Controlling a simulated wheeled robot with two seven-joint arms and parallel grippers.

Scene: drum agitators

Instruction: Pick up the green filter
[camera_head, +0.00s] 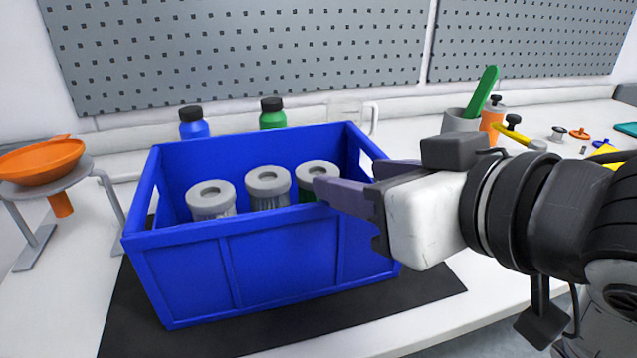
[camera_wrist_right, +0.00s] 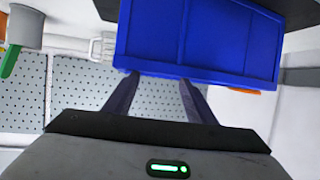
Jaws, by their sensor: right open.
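Three canister filters with grey lids stand in a row in the blue crate (camera_head: 255,262). The rightmost one looks like the green filter (camera_head: 317,170); a strip of green shows under its lid, and the crate wall and my gripper hide the rest. My right gripper (camera_head: 347,175) is open and empty at the crate's right end, its near fingertip overlapping the green filter's edge in the head view. I cannot tell whether they touch. In the right wrist view, the open fingers (camera_wrist_right: 160,76) point toward the blue crate (camera_wrist_right: 200,38), and no filter shows. My left gripper is out of view.
The other two filters (camera_head: 211,199) (camera_head: 268,187) stand to the left. Blue (camera_head: 193,124) and green (camera_head: 272,115) bottles and a clear mug (camera_head: 372,115) stand behind the crate. An orange funnel (camera_head: 40,162) sits on a stand at left. Tools lie at right.

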